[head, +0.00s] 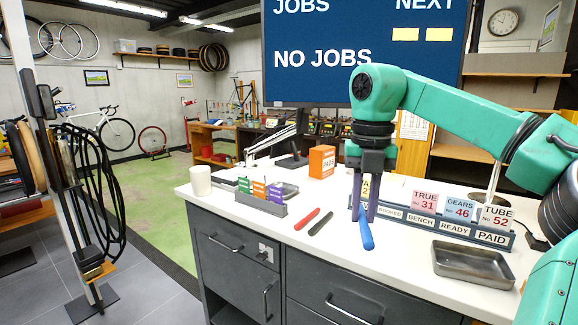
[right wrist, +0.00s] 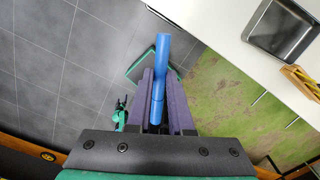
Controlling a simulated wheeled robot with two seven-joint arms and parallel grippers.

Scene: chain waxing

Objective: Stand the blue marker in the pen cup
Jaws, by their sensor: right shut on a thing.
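My right gripper (head: 366,216) points down over the white counter and is shut on the blue marker (head: 366,236). The marker's lower part sticks out below the fingers, slightly tilted, close to the counter top; I cannot tell whether it touches. In the right wrist view the blue marker (right wrist: 164,50) lies between the purple fingers of the gripper (right wrist: 155,78) and sticks out past their tips. A plain white cup (head: 200,181), which looks like the pen cup, stands upright at the counter's left end, well left of the gripper. My left gripper is not in view.
A red marker (head: 307,219) and a black marker (head: 321,223) lie left of the gripper. A grey card holder (head: 262,204) stands between them and the cup. An orange box (head: 322,161) is behind. A labelled card rack (head: 452,229) and a metal tray (head: 474,264) are at right.

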